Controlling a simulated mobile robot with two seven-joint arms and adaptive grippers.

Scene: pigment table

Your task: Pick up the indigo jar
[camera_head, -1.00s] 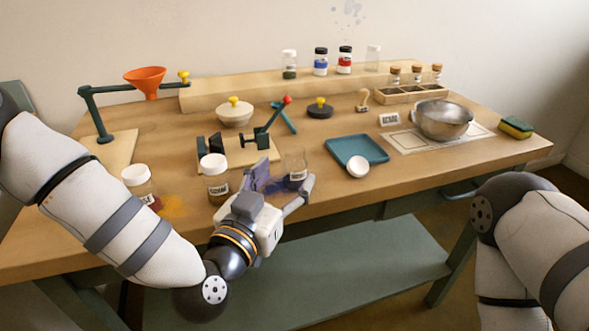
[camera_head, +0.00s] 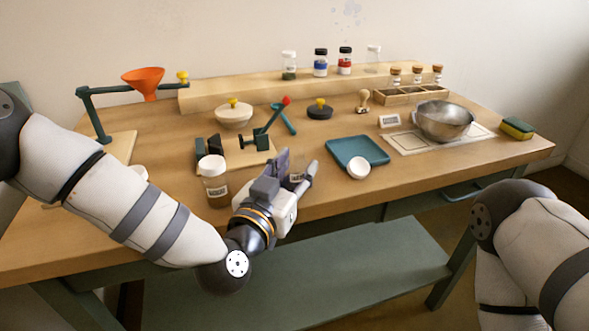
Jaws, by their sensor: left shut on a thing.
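My left gripper (camera_head: 296,171) is over the front of the table, left of the teal tray. It is shut on a clear glass jar (camera_head: 297,177) with a white label. This jar seems to be the indigo jar, but its label is too small to read and the fingers and palm hide much of it. I cannot tell whether its base is clear of the table. My right gripper is out of view; only my right arm shows at the lower right.
A white-lidded jar (camera_head: 216,190) stands close left of the gripper; another lid (camera_head: 138,173) shows behind my left arm. A teal tray (camera_head: 345,147) with a white lid (camera_head: 358,169) is to the right. A press (camera_head: 262,142) stands behind. Steel bowl (camera_head: 443,121) farther right.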

